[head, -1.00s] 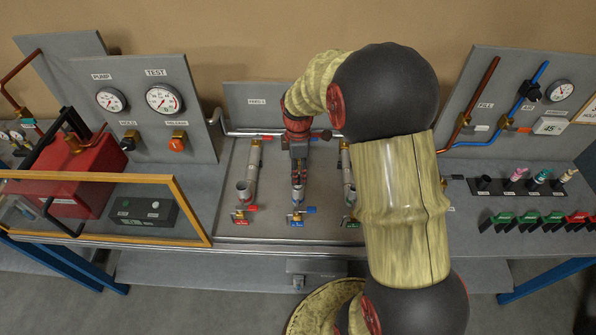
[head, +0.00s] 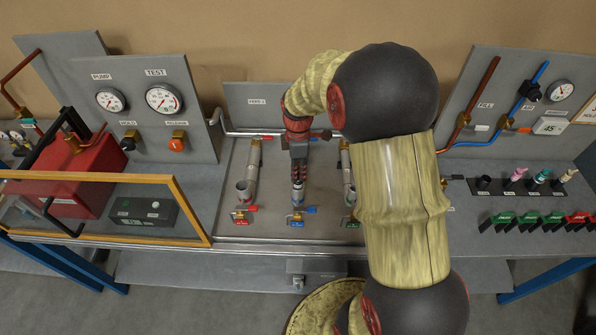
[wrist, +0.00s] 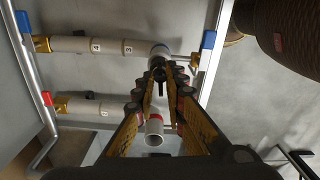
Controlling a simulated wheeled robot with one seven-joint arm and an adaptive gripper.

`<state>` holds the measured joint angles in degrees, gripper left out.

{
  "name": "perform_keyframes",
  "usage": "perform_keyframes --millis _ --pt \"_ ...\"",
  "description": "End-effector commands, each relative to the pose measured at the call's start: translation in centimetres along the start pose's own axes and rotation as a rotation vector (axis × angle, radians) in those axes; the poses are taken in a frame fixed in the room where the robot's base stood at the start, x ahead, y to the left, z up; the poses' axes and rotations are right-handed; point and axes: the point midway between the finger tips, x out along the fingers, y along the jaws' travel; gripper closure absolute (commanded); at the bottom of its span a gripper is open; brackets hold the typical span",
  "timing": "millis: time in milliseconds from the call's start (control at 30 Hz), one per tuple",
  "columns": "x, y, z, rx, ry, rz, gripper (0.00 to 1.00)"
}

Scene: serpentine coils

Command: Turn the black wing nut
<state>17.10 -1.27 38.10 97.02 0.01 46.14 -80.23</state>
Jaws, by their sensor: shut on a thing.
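My gripper (wrist: 165,78) reaches down over the bench at the middle pipe, also seen in the head view (head: 298,183). Its jaws are closed in on a small black part, the black wing nut (wrist: 158,73), at the open end of a pipe with a blue band (wrist: 159,50). The fingertips flank the nut, and its wings are mostly hidden between them. In the head view the nut is hidden by the fingers.
A blue-handled valve (head: 297,217) sits in front of the middle pipe. A red-handled valve (head: 242,215) and its pipe stand to the left. Another open pipe with a red band (wrist: 154,130) lies under my fingers. A wood-framed pane (head: 190,210) stands at the front left.

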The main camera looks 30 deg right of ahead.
Motion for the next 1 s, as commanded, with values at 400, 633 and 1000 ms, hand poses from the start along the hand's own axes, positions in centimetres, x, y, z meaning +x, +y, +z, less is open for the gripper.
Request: perform_keyframes --millis 400,633,1000 --pt "0.0 -0.02 0.0 0.172 0.0 -0.001 1.0" --pt "-0.02 -0.02 0.0 0.38 0.0 -0.001 1.0" --pt "-0.03 -0.03 0.0 0.733 0.0 -0.001 1.0"
